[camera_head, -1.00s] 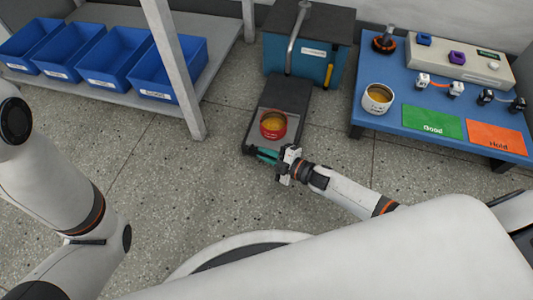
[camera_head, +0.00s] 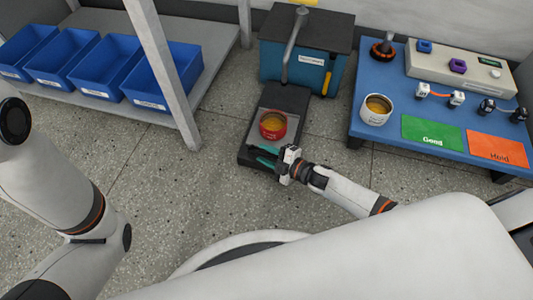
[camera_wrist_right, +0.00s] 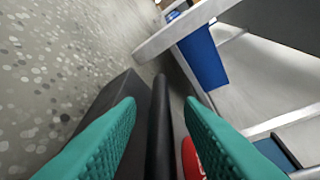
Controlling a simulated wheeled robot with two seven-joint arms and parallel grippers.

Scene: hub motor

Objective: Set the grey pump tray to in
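The grey pump tray (camera_head: 251,135) is a flat light-grey plate in a dark frame on the floor, in front of the teal pump box (camera_head: 335,75). A red pot (camera_head: 272,126) with yellowish contents stands upright on it. My right gripper (camera_head: 264,157) is at the tray's near edge. In the right wrist view its two teal fingers (camera_wrist_right: 160,125) are spread either side of a dark bar (camera_wrist_right: 160,130), with gaps visible. The red pot shows partly behind the right finger (camera_wrist_right: 191,158). My left gripper is out of view.
A blue table (camera_head: 393,154) with a white pot (camera_head: 376,109), a green mat (camera_head: 432,132) and an orange mat (camera_head: 497,147) stands at right. A shelf (camera_head: 130,107) with blue bins (camera_head: 163,75) stands at left. The floor between is clear.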

